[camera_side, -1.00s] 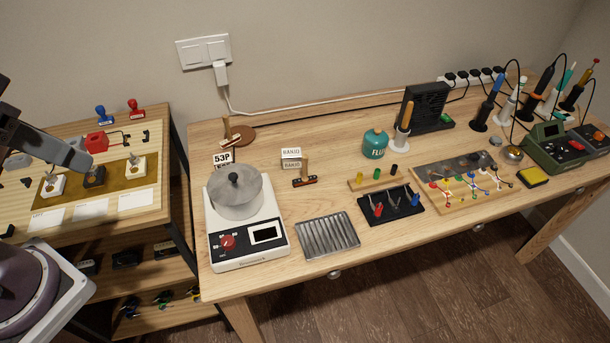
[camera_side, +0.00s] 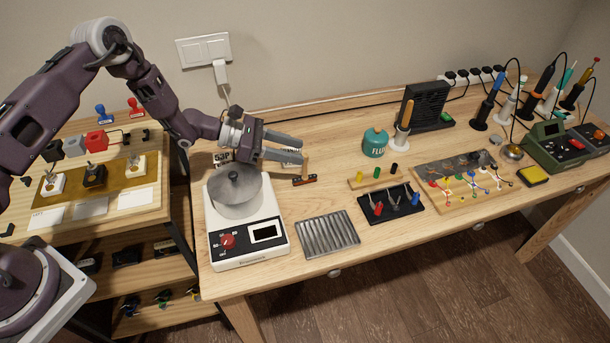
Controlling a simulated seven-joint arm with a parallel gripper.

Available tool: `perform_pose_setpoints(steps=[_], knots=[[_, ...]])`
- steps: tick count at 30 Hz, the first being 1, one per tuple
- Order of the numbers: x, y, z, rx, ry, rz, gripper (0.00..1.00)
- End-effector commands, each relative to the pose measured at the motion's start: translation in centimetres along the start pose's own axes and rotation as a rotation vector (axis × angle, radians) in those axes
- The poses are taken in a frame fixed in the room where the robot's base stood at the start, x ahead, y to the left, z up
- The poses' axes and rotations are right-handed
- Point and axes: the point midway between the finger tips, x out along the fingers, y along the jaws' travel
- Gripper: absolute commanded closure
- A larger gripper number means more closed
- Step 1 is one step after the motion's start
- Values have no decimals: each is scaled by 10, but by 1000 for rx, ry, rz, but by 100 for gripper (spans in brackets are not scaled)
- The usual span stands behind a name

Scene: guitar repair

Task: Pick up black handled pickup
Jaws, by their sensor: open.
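A small dark pickup strip (camera_side: 304,181) with an upright tan handle (camera_side: 306,167) lies on the bench. I cannot make out a black handle on it. My gripper (camera_side: 304,153) is open, its two grey fingers pointing right above the bench, behind the scale. In the picture its fingertips are just above the tan handle; I cannot tell whether they touch it. Label blocks behind are mostly hidden by the gripper. On the left table stand several switch-like parts, one of them with a black base (camera_side: 94,177); I cannot tell whether one is a pickup.
A white scale (camera_side: 247,250) with a metal pot (camera_side: 236,188) stands in front of my gripper. A ridged metal tray (camera_side: 327,234), a peg block (camera_side: 376,178), a black tool mat (camera_side: 391,205) and a teal flux jar (camera_side: 374,143) are to the right.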

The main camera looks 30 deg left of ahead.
Motion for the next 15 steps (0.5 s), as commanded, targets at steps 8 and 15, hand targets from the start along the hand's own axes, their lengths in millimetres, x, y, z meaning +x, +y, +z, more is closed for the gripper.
perform_pose_setpoints(steps=[8,15], knots=[[48,-10,-1,4,0,-6,59],[65,-9,0,4,1,-3,59]])
